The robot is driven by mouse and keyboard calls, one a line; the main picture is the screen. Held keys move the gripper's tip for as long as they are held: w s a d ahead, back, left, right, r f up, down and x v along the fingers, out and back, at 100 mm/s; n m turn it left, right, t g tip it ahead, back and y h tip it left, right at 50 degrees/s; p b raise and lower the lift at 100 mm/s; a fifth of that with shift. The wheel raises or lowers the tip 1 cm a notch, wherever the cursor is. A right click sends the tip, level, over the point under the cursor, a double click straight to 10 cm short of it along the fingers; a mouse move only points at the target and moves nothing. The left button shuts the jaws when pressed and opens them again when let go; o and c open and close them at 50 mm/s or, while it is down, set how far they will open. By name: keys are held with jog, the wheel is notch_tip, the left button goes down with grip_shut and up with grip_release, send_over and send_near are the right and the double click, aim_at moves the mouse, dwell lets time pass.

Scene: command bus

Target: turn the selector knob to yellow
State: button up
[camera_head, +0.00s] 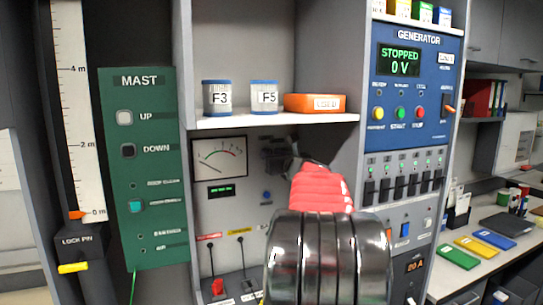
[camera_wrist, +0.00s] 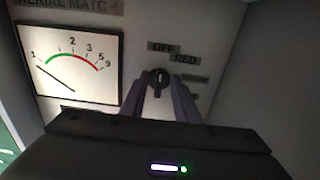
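The selector knob (camera_wrist: 158,78) is small and dark, on the grey panel in the wrist view. Its bar looks about upright, below the OFF label (camera_wrist: 163,47). The RED label (camera_wrist: 186,58) is up and right of it. More labels on the right are partly hidden by a finger, and I cannot read a yellow one. My gripper (camera_wrist: 160,88) has its two fingers apart, one on each side of the knob, with gaps visible. In the head view my red and black arm covers the knob area, and my gripper (camera_head: 299,154) shows only in part.
An analogue meter (camera_wrist: 80,62) is left of the knob; it also shows in the head view (camera_head: 219,159). A shelf (camera_head: 270,121) with two tins and an orange box juts out above. The blue generator panel (camera_head: 415,70) stands on the right, the green mast panel (camera_head: 145,170) on the left.

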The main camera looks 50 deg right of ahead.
jog(key=shift+w+d, duration=0.15)
jog(key=shift+w, duration=0.15)
grip_shut()
dwell(0.3)
